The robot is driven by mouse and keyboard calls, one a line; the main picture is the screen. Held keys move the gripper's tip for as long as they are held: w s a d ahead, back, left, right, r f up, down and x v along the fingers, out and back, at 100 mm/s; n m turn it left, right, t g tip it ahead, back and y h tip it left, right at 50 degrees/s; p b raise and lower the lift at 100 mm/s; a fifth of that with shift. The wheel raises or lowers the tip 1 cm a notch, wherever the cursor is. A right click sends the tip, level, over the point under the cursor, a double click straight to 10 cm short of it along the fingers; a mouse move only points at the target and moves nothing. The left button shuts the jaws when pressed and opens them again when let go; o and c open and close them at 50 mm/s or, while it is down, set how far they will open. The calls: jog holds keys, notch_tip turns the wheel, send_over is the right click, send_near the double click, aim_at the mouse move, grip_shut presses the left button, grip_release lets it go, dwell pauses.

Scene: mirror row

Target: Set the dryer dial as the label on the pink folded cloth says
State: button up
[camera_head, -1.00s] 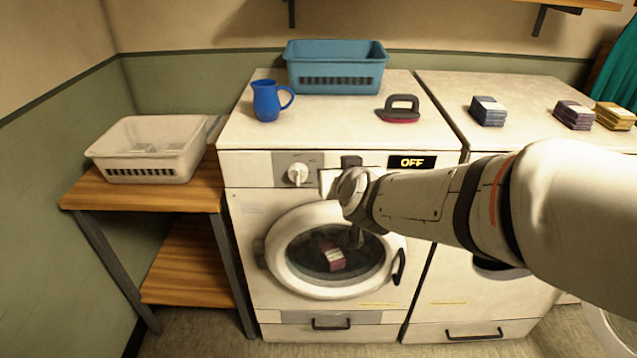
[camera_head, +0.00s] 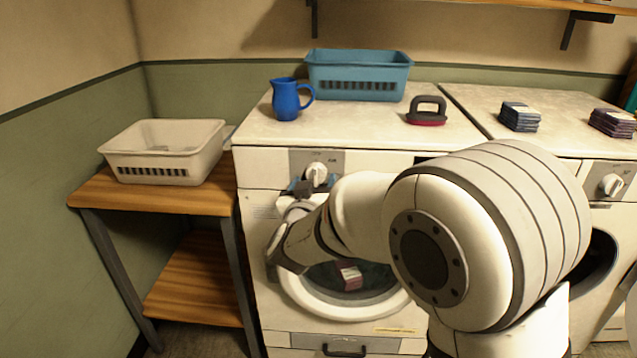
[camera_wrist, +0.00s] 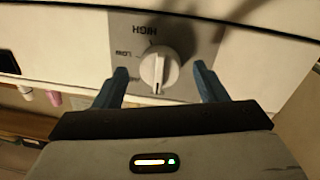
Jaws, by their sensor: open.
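The dryer dial (camera_head: 316,173) is a white knob on a grey panel at the upper left of the dryer front (camera_head: 262,222). In the wrist view the dial (camera_wrist: 158,67) sits between the two blue fingers, with HIGH and LOW printed around it; its exact setting is unclear. My gripper (camera_wrist: 160,70) is open, fingers on either side of the dial, and I cannot tell whether they touch it. In the head view my gripper (camera_head: 313,184) is just below and around the dial. A pink folded cloth (camera_head: 349,277) with a pale label shows through the round door window; the label is unreadable.
A blue jug (camera_head: 287,101), a teal basket (camera_head: 358,75) and a dark-handled iron-like object (camera_head: 427,111) stand on the dryer. Dark folded cloths (camera_head: 519,117) lie on the right machine. A white basket (camera_head: 163,151) sits on the wooden table (camera_head: 150,200). My arm hides the display.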

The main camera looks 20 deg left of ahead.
jog(key=shift+w+a, duration=0.1)
jog(key=shift+w, duration=0.65)
